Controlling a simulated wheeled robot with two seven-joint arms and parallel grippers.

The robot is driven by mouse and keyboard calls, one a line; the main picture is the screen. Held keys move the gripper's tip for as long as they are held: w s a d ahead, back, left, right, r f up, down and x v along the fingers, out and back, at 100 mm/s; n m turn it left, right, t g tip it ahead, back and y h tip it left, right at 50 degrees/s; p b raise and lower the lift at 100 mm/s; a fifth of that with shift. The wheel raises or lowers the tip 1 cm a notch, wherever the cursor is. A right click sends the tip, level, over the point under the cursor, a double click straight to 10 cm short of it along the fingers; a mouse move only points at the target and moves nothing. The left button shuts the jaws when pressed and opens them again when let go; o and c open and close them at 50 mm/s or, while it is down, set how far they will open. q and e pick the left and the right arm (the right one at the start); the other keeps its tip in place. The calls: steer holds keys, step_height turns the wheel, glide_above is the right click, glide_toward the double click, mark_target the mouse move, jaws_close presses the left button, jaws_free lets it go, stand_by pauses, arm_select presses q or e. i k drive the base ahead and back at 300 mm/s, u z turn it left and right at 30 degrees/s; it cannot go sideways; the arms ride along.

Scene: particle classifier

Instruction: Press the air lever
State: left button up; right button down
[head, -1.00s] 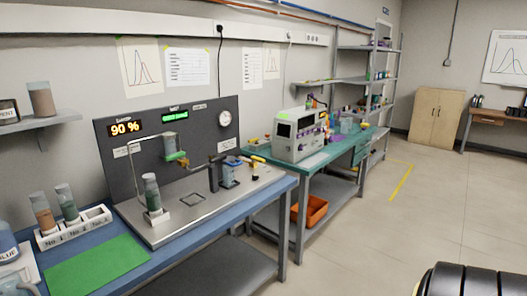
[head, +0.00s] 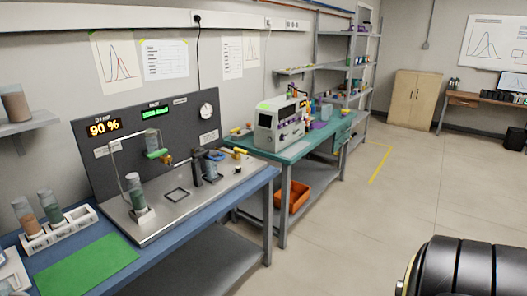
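The particle classifier rig stands on the blue bench at the left, with a dark upright panel (head: 100,155) and a grey metal base (head: 160,222). A small lever with a yellow handle (head: 239,151) sits at the right end of the base. A green-capped clear vessel (head: 152,142) hangs on a bent tube in front of the panel. A jar (head: 135,190) stands at the base's left front. I cannot tell for sure which part is the air lever. Neither of my grippers shows in the view.
A rack (head: 78,222) with jars and a green mat (head: 85,264) lie on the bench's left. A green-topped bench (head: 292,152) with a white instrument (head: 266,128) stands beyond. An orange bin (head: 297,198) sits below it.

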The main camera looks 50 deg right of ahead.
mark_target(236, 150)
steer(key=z, duration=2.7)
steer(key=i, duration=3.95)
steer(key=u, duration=3.35)
